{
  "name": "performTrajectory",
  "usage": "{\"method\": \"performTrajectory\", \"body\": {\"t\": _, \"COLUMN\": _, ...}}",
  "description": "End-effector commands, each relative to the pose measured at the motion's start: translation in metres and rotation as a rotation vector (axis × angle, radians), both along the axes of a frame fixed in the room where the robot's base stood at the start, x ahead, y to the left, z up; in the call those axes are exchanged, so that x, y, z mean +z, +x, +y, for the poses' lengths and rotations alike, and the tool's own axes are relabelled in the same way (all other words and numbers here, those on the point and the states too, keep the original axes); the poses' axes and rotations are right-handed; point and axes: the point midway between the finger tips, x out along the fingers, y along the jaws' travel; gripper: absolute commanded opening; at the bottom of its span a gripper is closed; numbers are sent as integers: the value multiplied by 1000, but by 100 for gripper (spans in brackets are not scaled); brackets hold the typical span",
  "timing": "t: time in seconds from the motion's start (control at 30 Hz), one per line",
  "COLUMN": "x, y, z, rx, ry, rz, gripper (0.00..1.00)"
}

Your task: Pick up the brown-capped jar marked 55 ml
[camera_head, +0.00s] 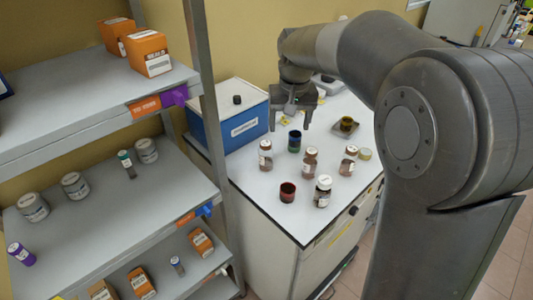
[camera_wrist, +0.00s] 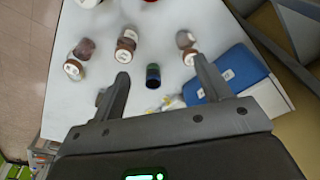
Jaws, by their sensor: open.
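Several small jars with brown contents and pale labels stand on the white worktop in the head view: a left jar (camera_head: 265,155), a middle jar (camera_head: 310,160), a right jar (camera_head: 349,160) and a front jar (camera_head: 322,192). The markings are too small to read, so I cannot tell which is 55 ml. In the wrist view three jars show beyond the fingers: one at left (camera_wrist: 78,58), one in the middle (camera_wrist: 126,44) and one at right (camera_wrist: 188,46). My gripper (camera_head: 289,126) is open and empty, pointing down above the back of the worktop; its fingers also show in the wrist view (camera_wrist: 160,69).
A green-blue cup (camera_head: 294,141) stands near my gripper, also in the wrist view (camera_wrist: 153,77). A dark red cup (camera_head: 287,192) stands at the front. A blue box with white lid (camera_head: 240,127) is at left, beside a grey shelf rack (camera_head: 110,215). A brass-coloured item (camera_head: 347,125) sits behind.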

Motion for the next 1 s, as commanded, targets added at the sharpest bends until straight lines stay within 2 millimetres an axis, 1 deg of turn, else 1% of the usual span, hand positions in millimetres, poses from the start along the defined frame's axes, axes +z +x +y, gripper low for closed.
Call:
{"method": "performTrajectory", "body": {"t": 0.03, "x": -11, "y": 14, "z": 11, "rx": 9, "ry": -4, "rz": 23, "gripper": 70}}
{"method": "performTrajectory", "body": {"t": 0.1, "x": -24, "y": 30, "z": 24, "rx": 19, "ry": -9, "rz": 48, "gripper": 70}}
{"method": "performTrajectory", "body": {"t": 0.2, "x": -42, "y": 50, "z": 41, "rx": 31, "ry": -16, "rz": 78, "gripper": 70}}
{"method": "performTrajectory", "body": {"t": 0.33, "x": -61, "y": 67, "z": 57, "rx": 42, "ry": -24, "rz": 106, "gripper": 70}}
{"method": "performTrajectory", "body": {"t": 0.43, "x": -69, "y": 73, "z": 64, "rx": 48, "ry": -28, "rz": 119, "gripper": 70}}
{"method": "performTrajectory", "body": {"t": 0.53, "x": -78, "y": 76, "z": 67, "rx": 49, "ry": -29, "rz": 126, "gripper": 70}}
{"method": "performTrajectory", "body": {"t": 0.8, "x": -118, "y": 76, "z": 67, "rx": 49, "ry": -30, "rz": 127, "gripper": 70}}
{"method": "performTrajectory", "body": {"t": 1.0, "x": -133, "y": 76, "z": 66, "rx": 49, "ry": -30, "rz": 125, "gripper": 70}}
